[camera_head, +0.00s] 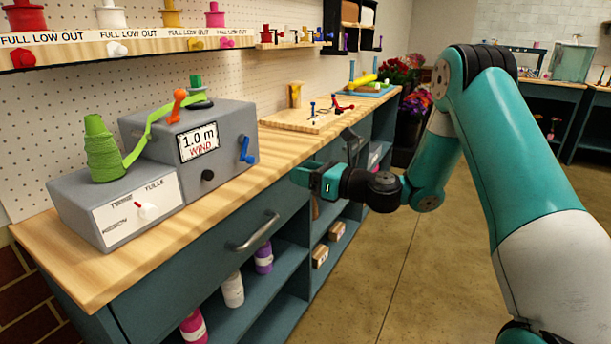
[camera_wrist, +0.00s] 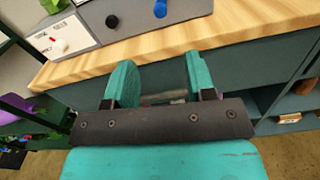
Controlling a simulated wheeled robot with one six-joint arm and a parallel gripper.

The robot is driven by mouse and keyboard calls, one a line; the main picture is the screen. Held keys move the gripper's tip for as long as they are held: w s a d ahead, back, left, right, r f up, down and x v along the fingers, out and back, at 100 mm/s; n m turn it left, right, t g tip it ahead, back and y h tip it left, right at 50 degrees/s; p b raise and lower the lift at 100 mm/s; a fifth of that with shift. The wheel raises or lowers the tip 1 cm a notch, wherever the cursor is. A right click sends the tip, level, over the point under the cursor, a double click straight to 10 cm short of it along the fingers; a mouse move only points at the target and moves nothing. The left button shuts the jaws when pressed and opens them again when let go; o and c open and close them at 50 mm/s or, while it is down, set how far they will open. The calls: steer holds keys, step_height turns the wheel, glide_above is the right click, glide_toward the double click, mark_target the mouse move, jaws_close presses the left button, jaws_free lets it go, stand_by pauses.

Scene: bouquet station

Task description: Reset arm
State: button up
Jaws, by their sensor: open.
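My gripper (camera_head: 318,178) is held out in front of the wooden bench (camera_head: 95,272), near its front edge and to the right of the grey ribbon machine (camera_head: 222,165). In the wrist view my gripper (camera_wrist: 158,85) has its two teal fingers apart, with nothing between them but the drawer handle (camera_wrist: 165,97) seen beyond. The handle also shows on the drawer front in the head view (camera_head: 252,232). I cannot tell how far the fingertips are from the bench. My arm reaches in from the right over the floor.
The ribbon machine carries a green ribbon spool (camera_head: 103,150) and a blue crank (camera_head: 246,150). A wooden board with small tools (camera_head: 300,121) lies further along the bench. Shelves below hold purple, white and pink rolls (camera_head: 232,290). The floor (camera_head: 420,290) beside the bench is clear.

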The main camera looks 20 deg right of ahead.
steer(key=shift+a, duration=0.1)
steer(key=s+a+r+n+g+y+p, duration=0.1)
steer(key=s+a+r+n+g+p, duration=0.1)
steer(key=s+a+r+n+g, duration=0.5)
steer(key=s+a+r+n+g+p, duration=0.25)
steer(key=s+a+n, duration=0.45)
steer(key=n, duration=0.5)
steer(key=s+r+n+g+h+p, duration=0.2)
steer(key=s+n+h, duration=0.1)
steer(key=s+n, duration=0.6)
steer(key=s+d+r+n+g+h+p, duration=0.1)
steer(key=s+r+n+g+h+p, duration=0.1)
steer(key=s+n, duration=0.7)
steer(key=s+g+h, duration=0.1)
steer(key=s+h, duration=0.1)
steer(key=shift+s+d+p, duration=0.2)
steer(key=shift+s+p, duration=0.1)
steer(key=shift+s, duration=0.05)
steer(key=shift+r, duration=0.1)
